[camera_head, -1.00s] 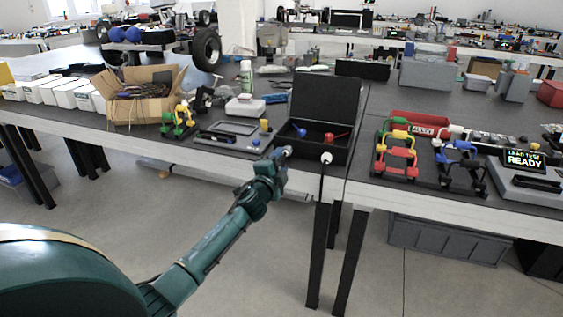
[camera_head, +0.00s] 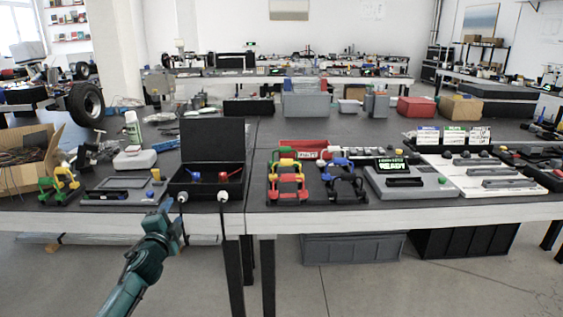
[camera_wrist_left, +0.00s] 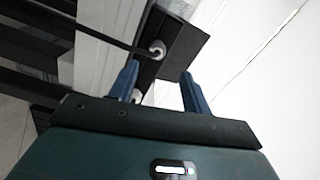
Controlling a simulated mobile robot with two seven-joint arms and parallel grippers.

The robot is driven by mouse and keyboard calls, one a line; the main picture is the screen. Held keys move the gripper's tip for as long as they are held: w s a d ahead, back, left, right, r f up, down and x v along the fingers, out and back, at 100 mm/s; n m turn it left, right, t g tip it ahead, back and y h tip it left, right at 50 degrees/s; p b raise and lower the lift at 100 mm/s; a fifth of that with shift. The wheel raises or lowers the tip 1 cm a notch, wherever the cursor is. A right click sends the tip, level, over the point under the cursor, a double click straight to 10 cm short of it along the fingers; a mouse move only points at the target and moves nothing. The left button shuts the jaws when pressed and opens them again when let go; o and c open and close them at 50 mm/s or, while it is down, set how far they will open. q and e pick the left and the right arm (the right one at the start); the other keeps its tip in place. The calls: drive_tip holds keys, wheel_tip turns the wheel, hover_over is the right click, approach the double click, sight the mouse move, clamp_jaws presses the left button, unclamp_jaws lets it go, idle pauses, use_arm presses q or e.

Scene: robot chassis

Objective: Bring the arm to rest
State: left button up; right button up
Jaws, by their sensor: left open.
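My left arm comes in from the lower left in the head view. Its gripper (camera_head: 172,222) is in front of the table edge, just below the open black case (camera_head: 212,190). In the left wrist view, the two blue fingers of the left gripper (camera_wrist_left: 158,82) stand apart with nothing held between them. Beyond the fingers are a white round plug end (camera_wrist_left: 157,49) on a dark cable and part of a second white end. My right gripper is not in view.
The black table (camera_head: 390,205) holds coloured cable racks (camera_head: 287,180), a tester with a lit READY display (camera_head: 392,164), a red bin (camera_head: 303,146) and a cardboard box (camera_head: 30,160) at left. Two white cable ends hang at the case front.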

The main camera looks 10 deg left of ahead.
use_arm(q)
drive_tip(key=s+d+f+n+g+h, duration=0.1)
drive_tip(key=s+d+f+n+h, duration=0.1)
drive_tip(key=s+d+f, duration=0.45)
drive_tip(key=s+d+f+n+g+h, duration=0.1)
drive_tip(key=s+d+f+h, duration=0.25)
drive_tip(key=s+d, duration=0.55)
drive_tip(key=s+d+n+g+h, duration=0.15)
drive_tip(key=s+d+n, duration=0.25)
drive_tip(key=s+d, duration=0.5)
drive_tip(key=s+d+r+n+g+p, duration=0.2)
drive_tip(key=s+r+p, duration=0.6)
drive_tip(key=p, duration=0.9)
drive_tip(key=shift+s+d+n+g, duration=0.45)
drive_tip(key=shift+s+g, duration=0.3)
drive_tip(key=shift+s, duration=0.5)
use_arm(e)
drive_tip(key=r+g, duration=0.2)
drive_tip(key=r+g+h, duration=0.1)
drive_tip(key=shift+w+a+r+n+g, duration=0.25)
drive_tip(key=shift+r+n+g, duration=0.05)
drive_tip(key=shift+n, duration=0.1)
use_arm(q)
drive_tip(key=shift+f, duration=0.35)
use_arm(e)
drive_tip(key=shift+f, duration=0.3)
